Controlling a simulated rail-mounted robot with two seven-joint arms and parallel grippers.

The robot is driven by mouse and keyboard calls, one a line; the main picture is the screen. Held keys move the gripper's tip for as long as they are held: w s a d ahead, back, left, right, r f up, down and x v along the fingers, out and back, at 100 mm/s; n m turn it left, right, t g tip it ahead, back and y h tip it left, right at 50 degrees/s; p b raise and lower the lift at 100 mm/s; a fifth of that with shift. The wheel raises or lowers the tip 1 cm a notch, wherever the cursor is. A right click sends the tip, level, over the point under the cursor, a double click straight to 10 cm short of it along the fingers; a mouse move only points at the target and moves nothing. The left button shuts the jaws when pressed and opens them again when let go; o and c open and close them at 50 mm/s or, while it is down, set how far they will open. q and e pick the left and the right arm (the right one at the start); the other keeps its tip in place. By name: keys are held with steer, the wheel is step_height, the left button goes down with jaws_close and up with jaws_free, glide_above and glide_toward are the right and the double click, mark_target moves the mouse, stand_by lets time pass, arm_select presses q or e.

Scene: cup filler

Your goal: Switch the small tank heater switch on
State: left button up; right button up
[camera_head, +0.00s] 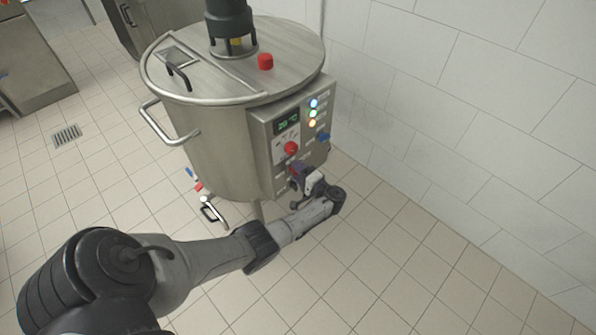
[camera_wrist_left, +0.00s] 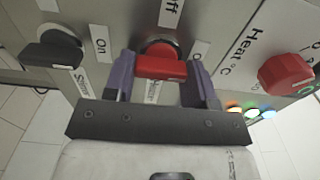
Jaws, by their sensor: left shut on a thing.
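The small steel tank (camera_head: 222,150) carries a control panel (camera_head: 262,132) on its right side. In the left wrist view a red rotary switch (camera_wrist_left: 162,67) sits between the two purple fingers of my left gripper (camera_wrist_left: 162,82), which is shut on it. Its bar lies across the picture. An "Off" label shows above it and an "On" label to its left; the label below it is hard to read. In the head view my left gripper (camera_head: 299,174) is at the lower part of the panel and hides the switch. My right gripper is out of view.
A black knob (camera_wrist_left: 55,50) is left of the held switch and a red "Heat °C" knob (camera_wrist_left: 286,72) right of it. The panel has a red knob (camera_head: 291,148), a blue knob (camera_head: 323,137) and lit lamps (camera_head: 313,112). A tiled wall (camera_head: 440,100) stands right; the floor is open.

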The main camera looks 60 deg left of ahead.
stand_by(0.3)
arm_select(q)
steer(key=o, duration=0.9)
steer(key=shift+o, duration=0.2)
steer(key=v, duration=1.4)
steer(key=shift+p, duration=0.4)
steer(key=shift+a, duration=0.15)
